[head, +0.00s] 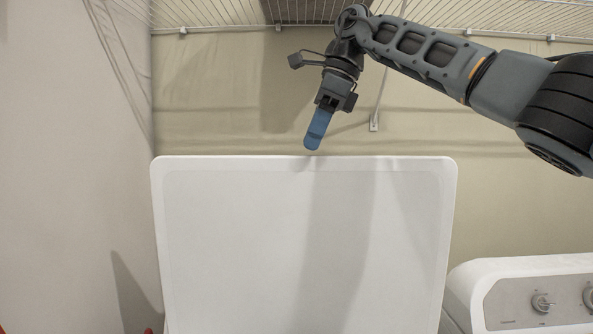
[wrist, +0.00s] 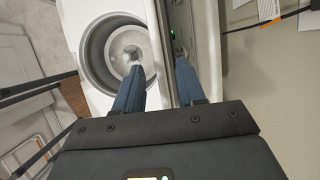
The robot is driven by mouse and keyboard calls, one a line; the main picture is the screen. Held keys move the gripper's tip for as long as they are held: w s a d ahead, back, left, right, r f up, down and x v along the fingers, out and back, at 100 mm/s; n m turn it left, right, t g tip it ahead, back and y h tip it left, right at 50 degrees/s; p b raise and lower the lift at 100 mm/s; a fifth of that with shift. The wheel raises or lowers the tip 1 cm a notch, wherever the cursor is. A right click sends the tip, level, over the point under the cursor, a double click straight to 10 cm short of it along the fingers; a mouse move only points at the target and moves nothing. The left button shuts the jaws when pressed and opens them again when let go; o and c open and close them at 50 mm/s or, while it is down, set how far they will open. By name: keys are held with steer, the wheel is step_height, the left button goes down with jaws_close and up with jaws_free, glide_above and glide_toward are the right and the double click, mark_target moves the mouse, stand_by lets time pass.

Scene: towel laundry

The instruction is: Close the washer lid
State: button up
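The washer lid (head: 250,240) is a broad white panel standing up, filling the lower middle of the head view. In the wrist view, the white washer (wrist: 75,20) shows its open round drum (wrist: 97,65) at the left. My gripper (head: 313,142) has blue fingers and points down just above the lid's top edge, near its middle. In the wrist view my gripper (wrist: 159,65) is open, its two fingers well apart with nothing held between them. The lid is seen nearly edge-on there and is hard to make out. I cannot tell whether a finger touches it.
A white appliance panel with knobs (head: 540,302) stands at the lower right. A wire shelf (head: 215,14) runs along the top of the wall. A grey wall (head: 70,150) is close on the left. The space above the lid is mostly free.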

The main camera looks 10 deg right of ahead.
steer(key=s+p+x, duration=0.1)
steer(key=x, duration=0.6)
steer(key=shift+w+f, duration=0.3)
steer(key=shift+w, duration=0.15)
steer(key=shift+a, duration=0.1)
jaws_close()
